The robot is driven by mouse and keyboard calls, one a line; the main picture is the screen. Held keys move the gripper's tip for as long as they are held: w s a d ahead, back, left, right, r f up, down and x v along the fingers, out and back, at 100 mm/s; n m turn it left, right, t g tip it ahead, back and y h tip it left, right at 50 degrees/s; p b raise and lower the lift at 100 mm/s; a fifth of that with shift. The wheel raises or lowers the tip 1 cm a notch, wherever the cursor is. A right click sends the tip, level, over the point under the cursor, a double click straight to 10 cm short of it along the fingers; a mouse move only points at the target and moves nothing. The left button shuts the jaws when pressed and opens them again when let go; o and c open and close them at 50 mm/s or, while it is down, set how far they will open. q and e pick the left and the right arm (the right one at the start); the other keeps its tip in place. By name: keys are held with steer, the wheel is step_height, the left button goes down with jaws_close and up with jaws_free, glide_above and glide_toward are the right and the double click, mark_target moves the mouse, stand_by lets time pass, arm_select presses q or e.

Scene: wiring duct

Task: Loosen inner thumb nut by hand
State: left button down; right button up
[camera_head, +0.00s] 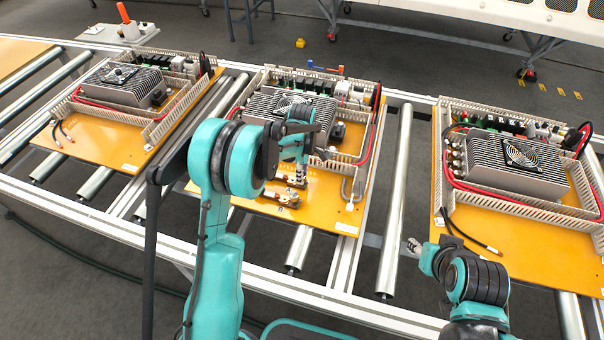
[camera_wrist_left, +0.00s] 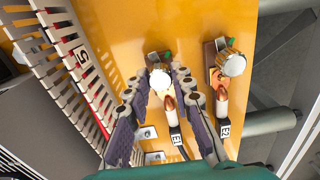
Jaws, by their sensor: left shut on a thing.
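My left gripper (camera_head: 299,172) reaches down over the front of the middle orange panel (camera_head: 330,213). In the left wrist view its two purple-grey padded fingers (camera_wrist_left: 156,84) are around the inner thumb nut (camera_wrist_left: 160,80), a knurled, pale round nut at the post marked E1, and are shut on it. A copper-coloured lug (camera_wrist_left: 170,103) with a white sleeve lies just below that nut. The outer thumb nut (camera_wrist_left: 231,63), silver and knurled, stands to the right above the E2 lead, clear of the fingers. My right gripper (camera_head: 414,246) is at the lower right, its fingers too small to read.
A slotted white duct (camera_wrist_left: 62,75) runs left of the terminals. A grey finned unit (camera_head: 290,108) with a fan sits behind them. Similar panels lie left (camera_head: 110,130) and right (camera_head: 520,235) on the roller conveyor (camera_head: 392,205). Bare rollers separate the middle and right panels.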

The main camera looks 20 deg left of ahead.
arm_select(q)
steer(key=shift+s, duration=0.1)
steer(key=c, duration=1.3)
jaws_free()
step_height(320, 180, up, 12)
